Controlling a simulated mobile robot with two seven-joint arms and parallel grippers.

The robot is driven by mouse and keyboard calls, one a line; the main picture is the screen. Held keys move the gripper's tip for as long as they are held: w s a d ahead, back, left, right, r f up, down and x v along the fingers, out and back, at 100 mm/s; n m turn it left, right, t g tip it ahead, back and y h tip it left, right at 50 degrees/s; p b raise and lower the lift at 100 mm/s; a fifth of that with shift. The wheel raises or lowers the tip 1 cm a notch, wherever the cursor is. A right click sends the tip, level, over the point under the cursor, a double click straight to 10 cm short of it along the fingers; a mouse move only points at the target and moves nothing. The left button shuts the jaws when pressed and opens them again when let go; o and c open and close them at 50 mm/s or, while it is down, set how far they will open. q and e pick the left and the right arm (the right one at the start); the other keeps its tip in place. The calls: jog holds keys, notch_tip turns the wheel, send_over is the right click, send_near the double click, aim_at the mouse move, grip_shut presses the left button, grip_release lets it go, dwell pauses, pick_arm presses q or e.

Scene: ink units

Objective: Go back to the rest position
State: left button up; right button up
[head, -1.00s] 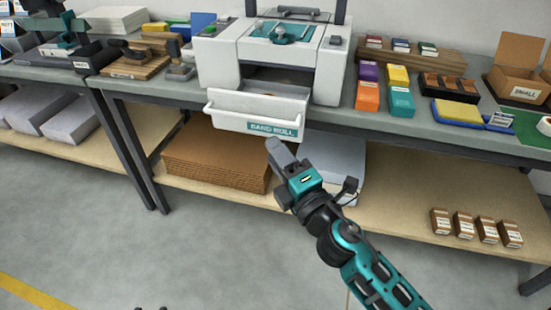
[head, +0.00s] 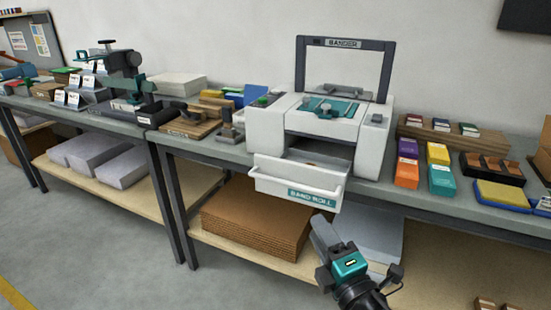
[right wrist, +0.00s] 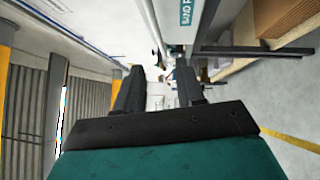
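My right gripper (head: 324,228) stands in front of the bench, below the open drawer of the banding machine and apart from it. In the right wrist view its two dark fingers (right wrist: 162,82) are spread with a clear gap and nothing held between them. My left gripper is not in the head view. The white banding machine (head: 262,128) sits on the bench with its frame lid (head: 344,43) raised. Its drawer (head: 298,183), labelled for the band roll, is pulled out.
The bench top (head: 222,148) carries wooden stands and coloured boxes (head: 408,160). Brown cardboard sheets (head: 250,220) lie on the lower shelf behind my right gripper. Grey floor (head: 120,265) is free at the left front.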

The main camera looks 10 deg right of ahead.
pick_arm(q)
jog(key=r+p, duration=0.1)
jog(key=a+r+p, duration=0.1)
jog(key=p, duration=0.1)
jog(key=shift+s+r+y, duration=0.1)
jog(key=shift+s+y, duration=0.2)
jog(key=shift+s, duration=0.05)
pick_arm(e)
jog(key=s+d+f+m+g+h, duration=0.2)
jog(key=s+f+m+g, duration=0.6)
jog(key=s+f+m, duration=0.8)
notch_tip(320, 180, down, 2)
jog(key=m, duration=0.3)
jog(key=shift+d, duration=0.4)
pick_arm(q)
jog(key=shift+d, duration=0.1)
pick_arm(e)
jog(key=shift+w, duration=0.1)
